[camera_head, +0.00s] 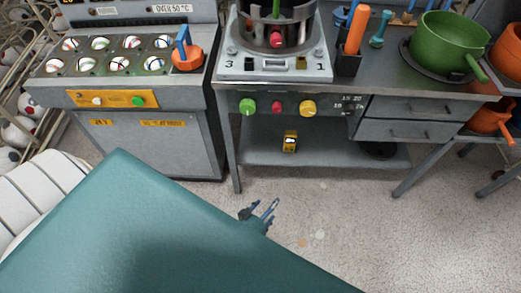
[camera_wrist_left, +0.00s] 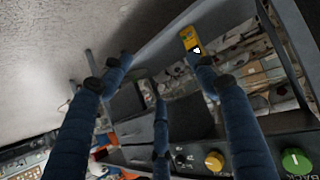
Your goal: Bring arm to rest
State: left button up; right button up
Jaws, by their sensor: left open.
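My left gripper (camera_head: 261,212) shows small past the edge of a large teal part, in front of the press bench and above the speckled floor. In the left wrist view, my left gripper (camera_wrist_left: 158,80) has its blue, dark-jointed fingers spread wide, with nothing between them. It is open and empty and appears apart from the bench. The teal part covers much of the lower head view and hides what lies behind it. My right gripper is not in view.
The press (camera_head: 274,68) stands on a grey bench with coloured knobs. A yellow box (camera_head: 290,141) sits on its lower shelf and also shows in the wrist view (camera_wrist_left: 192,40). A ball heater (camera_head: 120,85) stands left. A green pot (camera_head: 446,42) is right. Floor at lower right is clear.

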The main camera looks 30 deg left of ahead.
pick_arm(q)
jog(key=shift+s+a+f, duration=0.1)
jog(key=shift+s+f, duration=0.15)
jog(key=shift+s, duration=0.1)
dwell(0.3)
jog(key=s+f+m+g+h, duration=0.15)
jog(key=s+f+g, duration=0.35)
jog(key=s+f, duration=0.8)
jog(key=s+a+f+m+g, duration=0.1)
jog(key=s+a+f+g, duration=0.1)
jog(key=s, duration=0.8)
jog(key=s+a+f+m+g+y, duration=0.1)
jog(key=s+a+f+g, duration=0.1)
jog(key=s, duration=0.8)
jog(key=shift+a+g, duration=0.15)
jog(key=shift+g, duration=0.45)
jog(key=shift+w, duration=0.1)
